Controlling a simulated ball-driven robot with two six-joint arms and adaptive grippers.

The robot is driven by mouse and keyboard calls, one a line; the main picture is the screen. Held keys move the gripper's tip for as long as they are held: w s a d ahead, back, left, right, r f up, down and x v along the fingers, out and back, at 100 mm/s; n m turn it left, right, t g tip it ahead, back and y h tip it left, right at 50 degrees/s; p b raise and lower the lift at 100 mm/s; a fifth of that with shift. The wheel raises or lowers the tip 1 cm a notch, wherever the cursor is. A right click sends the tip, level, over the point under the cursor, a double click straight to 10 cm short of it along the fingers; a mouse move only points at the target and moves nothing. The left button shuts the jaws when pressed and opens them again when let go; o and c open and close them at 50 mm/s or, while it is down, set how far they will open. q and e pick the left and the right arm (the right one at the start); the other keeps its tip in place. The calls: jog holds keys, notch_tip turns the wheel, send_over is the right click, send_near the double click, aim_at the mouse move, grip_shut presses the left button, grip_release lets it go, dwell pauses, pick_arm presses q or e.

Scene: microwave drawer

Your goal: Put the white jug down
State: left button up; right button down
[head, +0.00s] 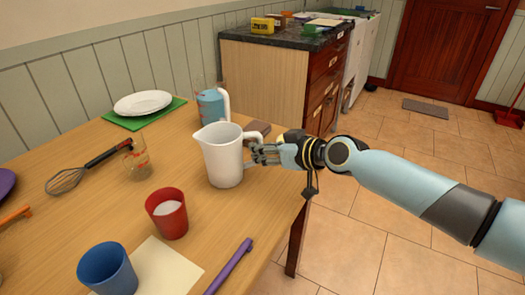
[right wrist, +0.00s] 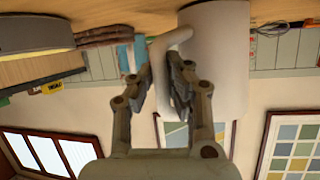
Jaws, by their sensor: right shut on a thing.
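The white jug (head: 222,158) is upright at the right part of the wooden table (head: 110,215), with its spout to the left and its handle to the right. I cannot tell for sure whether its base touches the tabletop. My right gripper (head: 262,152) comes in from the right and is shut on the jug's handle. In the right wrist view, which is upside down, the gripper fingers (right wrist: 160,85) close on either side of the handle (right wrist: 160,50), and the jug's body (right wrist: 222,60) is beside them. My left gripper is not in view.
Near the jug stand a red cup (head: 166,214) with white contents, a clear glass (head: 136,160), and a blue-filled pitcher (head: 211,105) behind. A brown block (head: 257,128) lies behind the handle. Bare wood shows left of the jug.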

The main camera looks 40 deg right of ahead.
jog(key=shift+f, duration=0.15)
jog(key=c, duration=1.4)
grip_release()
jog(key=shift+o, duration=0.2)
jog(key=shift+s+r, duration=0.15)
jog(key=shift+r, duration=0.1)
jog(key=p+v, duration=0.3)
jog(key=v, duration=0.8)
jog(key=shift+s, duration=0.35)
jog(key=shift+d+r, duration=0.1)
